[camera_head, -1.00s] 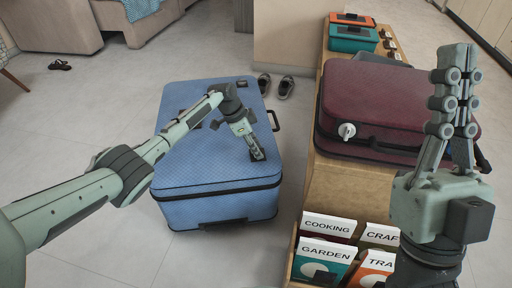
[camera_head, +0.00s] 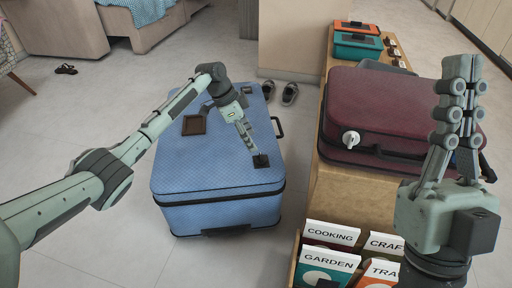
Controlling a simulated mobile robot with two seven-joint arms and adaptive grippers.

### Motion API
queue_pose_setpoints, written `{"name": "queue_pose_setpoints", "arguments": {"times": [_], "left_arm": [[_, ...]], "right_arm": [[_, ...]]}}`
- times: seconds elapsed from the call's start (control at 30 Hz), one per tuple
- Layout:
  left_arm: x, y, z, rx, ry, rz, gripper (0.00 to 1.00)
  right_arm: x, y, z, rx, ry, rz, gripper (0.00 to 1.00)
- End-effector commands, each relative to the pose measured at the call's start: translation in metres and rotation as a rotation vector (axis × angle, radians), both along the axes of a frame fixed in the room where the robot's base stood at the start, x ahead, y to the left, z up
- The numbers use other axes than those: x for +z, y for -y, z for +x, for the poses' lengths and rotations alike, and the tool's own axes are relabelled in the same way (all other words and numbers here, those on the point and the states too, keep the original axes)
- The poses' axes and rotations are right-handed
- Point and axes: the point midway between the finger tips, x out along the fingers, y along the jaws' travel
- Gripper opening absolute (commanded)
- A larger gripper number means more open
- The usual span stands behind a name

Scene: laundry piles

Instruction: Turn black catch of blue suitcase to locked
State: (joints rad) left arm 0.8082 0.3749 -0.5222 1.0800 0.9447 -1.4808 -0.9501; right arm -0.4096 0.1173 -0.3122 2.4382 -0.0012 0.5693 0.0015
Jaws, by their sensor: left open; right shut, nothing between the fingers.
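The blue suitcase (camera_head: 215,170) lies flat and closed on the floor in the head view. A dark brown square piece (camera_head: 194,125) sits on its lid, to the left of my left gripper. My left gripper (camera_head: 250,145) is open over the right part of the lid, pointing down towards the near right. A small black square (camera_head: 261,160) shows at its tip. I cannot tell whether this is the catch or a finger pad, nor how any catch is turned. My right gripper (camera_head: 462,75) is shut and empty, pointing up at the right.
A maroon suitcase (camera_head: 390,110) with a white knob (camera_head: 350,138) lies on a wooden bench (camera_head: 340,190) to the right. Orange (camera_head: 357,27) and teal (camera_head: 357,47) cases stand behind it. Shoes (camera_head: 290,94) lie behind the blue suitcase. The floor to its left is clear.

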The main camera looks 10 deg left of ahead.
Motion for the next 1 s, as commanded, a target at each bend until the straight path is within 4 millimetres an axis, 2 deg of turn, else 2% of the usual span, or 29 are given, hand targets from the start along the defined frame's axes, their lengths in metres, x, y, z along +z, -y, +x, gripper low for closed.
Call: {"name": "queue_pose_setpoints", "arguments": {"times": [0.1,0.23,0.73,0.87,0.97,1.0], "left_arm": [[0.018,-0.007,-0.002,0.000,0.001,-0.001,0.53],[0.029,-0.011,-0.004,0.001,0.000,0.000,0.53],[0.031,-0.012,-0.005,0.000,0.000,0.000,0.53],[0.015,-0.003,-0.019,0.007,-0.014,0.007,0.53],[-0.015,0.016,-0.049,0.031,-0.035,0.018,0.53],[-0.029,0.025,-0.067,0.050,-0.044,0.022,0.53]], "right_arm": [[0.000,0.000,0.000,0.000,0.000,0.000,0.00],[0.000,0.000,0.000,0.000,0.001,0.000,0.00],[0.000,0.000,0.000,0.000,0.001,0.000,0.00],[0.000,0.000,0.000,0.000,0.000,0.000,0.00],[0.000,0.000,0.000,0.000,0.000,0.000,0.00],[0.000,0.000,0.000,0.000,0.000,0.000,0.00]]}}
